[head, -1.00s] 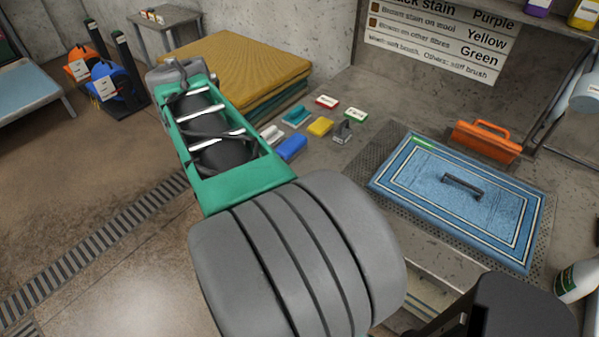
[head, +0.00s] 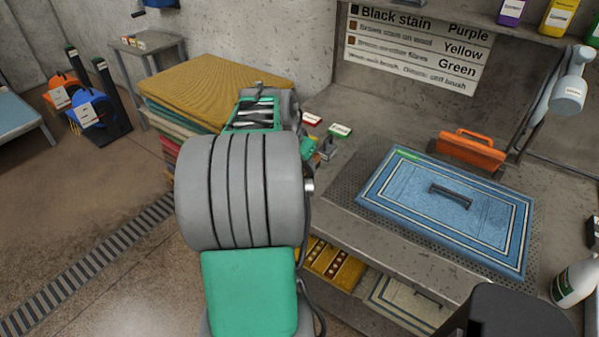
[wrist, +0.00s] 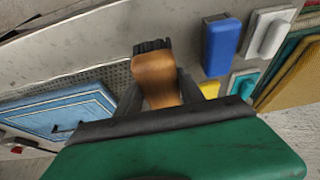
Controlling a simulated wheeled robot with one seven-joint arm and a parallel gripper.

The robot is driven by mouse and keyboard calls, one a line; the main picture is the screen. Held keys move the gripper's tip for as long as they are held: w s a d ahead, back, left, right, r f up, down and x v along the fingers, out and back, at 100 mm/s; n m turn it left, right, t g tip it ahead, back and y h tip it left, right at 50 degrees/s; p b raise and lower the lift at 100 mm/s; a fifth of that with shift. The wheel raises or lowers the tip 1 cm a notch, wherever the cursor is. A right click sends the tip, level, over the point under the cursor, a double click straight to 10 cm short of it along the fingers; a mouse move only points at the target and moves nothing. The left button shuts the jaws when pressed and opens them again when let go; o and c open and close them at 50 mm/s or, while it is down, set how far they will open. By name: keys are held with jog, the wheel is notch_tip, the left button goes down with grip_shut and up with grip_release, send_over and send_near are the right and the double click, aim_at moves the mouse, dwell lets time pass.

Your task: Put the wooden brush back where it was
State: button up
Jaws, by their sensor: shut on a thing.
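In the wrist view the wooden brush (wrist: 156,80) has a brown wooden body and dark bristles at its far end. My gripper (wrist: 160,92) is shut on it, one dark finger on each side. I cannot tell the gap between brush and bench. In the head view my arm hides the gripper and brush.
A blue rug (head: 400,215) with a dark handle-shaped thing (head: 451,195) lies on the bench. An orange carrier (head: 470,151) stands behind it. A white brush (wrist: 268,33) and folded rugs (head: 215,85) are close.

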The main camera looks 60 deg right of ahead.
jog(key=f, duration=0.2)
jog(key=w+d+f, duration=0.1)
jog(key=f, duration=0.1)
jog(key=w+d+f, duration=0.1)
jog(key=f, duration=0.1)
jog(key=shift+d+f+p, duration=0.1)
jog(key=shift+d+p, duration=0.15)
jog(key=shift+p, duration=0.05)
jog(key=shift+f, duration=0.5)
jog(key=o, duration=1.4)
